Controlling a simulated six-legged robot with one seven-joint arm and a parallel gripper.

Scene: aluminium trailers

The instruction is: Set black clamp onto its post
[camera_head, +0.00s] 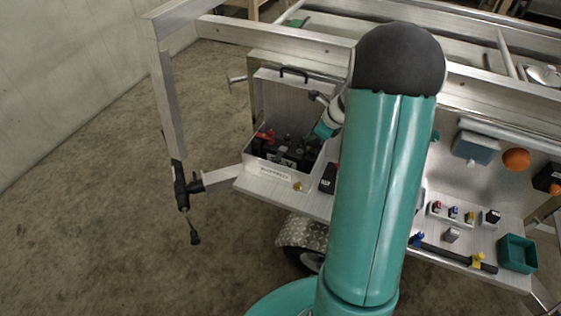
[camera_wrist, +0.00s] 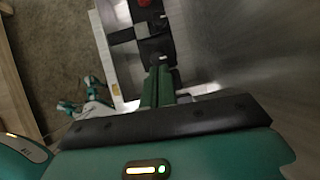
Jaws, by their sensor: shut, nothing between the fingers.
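An open metal box (camera_head: 257,95) at the left end of the trailer shelf holds a dark battery (camera_head: 286,155). A red clamp (camera_head: 265,136) shows at its left side. Small dark parts stand on top of the battery; I cannot clearly tell the black clamp or its post among them. My gripper (camera_wrist: 160,70) is shut and empty, its green fingers pointing at a dark part (camera_wrist: 155,48) inside the box in the wrist view. I cannot tell whether the tips touch it. In the head view my wrist reaches into the box from the right.
The box walls and raised lid stand close around my gripper. A trailer post (camera_head: 166,100) rises at left. Floor left is clear.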

